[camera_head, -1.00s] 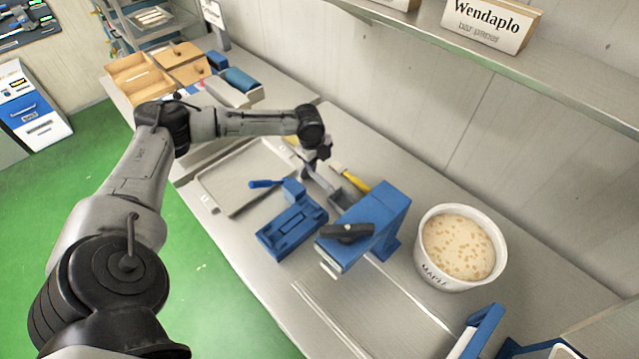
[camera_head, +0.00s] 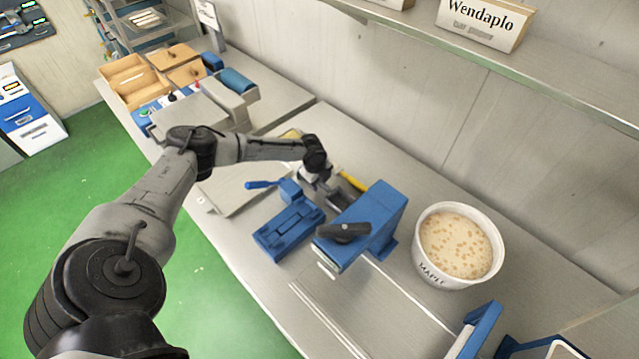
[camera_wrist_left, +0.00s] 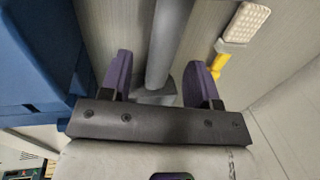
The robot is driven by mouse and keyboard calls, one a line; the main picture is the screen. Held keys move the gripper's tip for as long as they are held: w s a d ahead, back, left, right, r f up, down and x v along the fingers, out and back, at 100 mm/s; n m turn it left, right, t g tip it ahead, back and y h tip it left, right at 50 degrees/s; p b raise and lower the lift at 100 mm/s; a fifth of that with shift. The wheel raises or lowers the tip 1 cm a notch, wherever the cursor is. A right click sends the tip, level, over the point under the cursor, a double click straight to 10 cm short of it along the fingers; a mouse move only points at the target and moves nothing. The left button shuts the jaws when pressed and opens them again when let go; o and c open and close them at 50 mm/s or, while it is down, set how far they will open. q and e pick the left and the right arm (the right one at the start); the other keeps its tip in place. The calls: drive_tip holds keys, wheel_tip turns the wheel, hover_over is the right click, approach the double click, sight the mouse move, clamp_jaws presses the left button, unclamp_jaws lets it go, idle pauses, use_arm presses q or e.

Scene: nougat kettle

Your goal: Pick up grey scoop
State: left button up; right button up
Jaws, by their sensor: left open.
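The grey scoop (camera_wrist_left: 165,45) shows in the left wrist view as a grey bar or handle between my open fingers. In the head view a part of the scoop (camera_head: 338,201) shows beside the blue press, and the rest is hidden by my gripper and the press. My left gripper (camera_head: 318,184) is low over the table at the scoop, and in the left wrist view its purple fingers (camera_wrist_left: 160,82) stand on either side of the grey bar. Whether they touch it I cannot tell. My right gripper is not in view.
The blue press (camera_head: 365,225) stands close to the gripper, with a blue block (camera_head: 288,232) beside it. A yellow-handled tool (camera_head: 353,181) lies just behind. A white tub (camera_head: 440,273) of nutty mix stands right. A flat tray (camera_head: 235,190) lies left.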

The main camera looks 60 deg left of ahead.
use_arm(q)
drive_tip(key=shift+w+f, duration=0.25)
drive_tip(key=shift+f, duration=0.95)
clamp_jaws()
